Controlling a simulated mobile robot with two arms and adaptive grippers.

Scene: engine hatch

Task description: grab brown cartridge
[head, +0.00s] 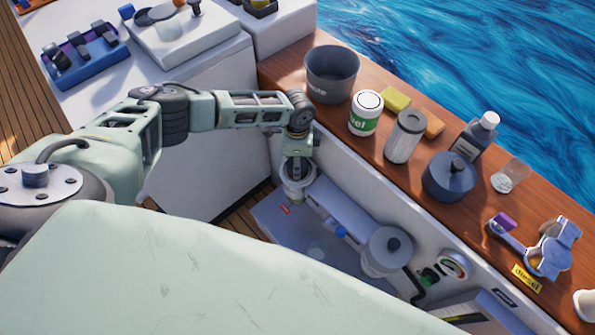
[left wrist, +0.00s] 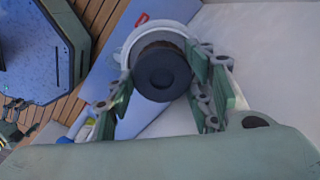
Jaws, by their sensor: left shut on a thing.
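The brown cartridge (left wrist: 158,46) shows in the left wrist view as a brown band under a round dark cap (left wrist: 162,76). It sits in the round opening of a light grey housing (left wrist: 128,44). My left gripper (left wrist: 164,84) has one finger on each side of the capped cartridge and is shut on it. In the head view, my left gripper (head: 298,168) points down over the housing (head: 297,192) inside the hatch and hides the cartridge there. My right gripper is in neither view.
A second grey housing with a lid (head: 387,250) and a gauge (head: 454,264) are along the hatch wall. The wooden ledge (head: 285,78) holds a grey bucket (head: 330,76), a fuel can (head: 365,112), a pale filter (head: 404,138), a dark lidded pot (head: 449,180) and a bottle (head: 474,138).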

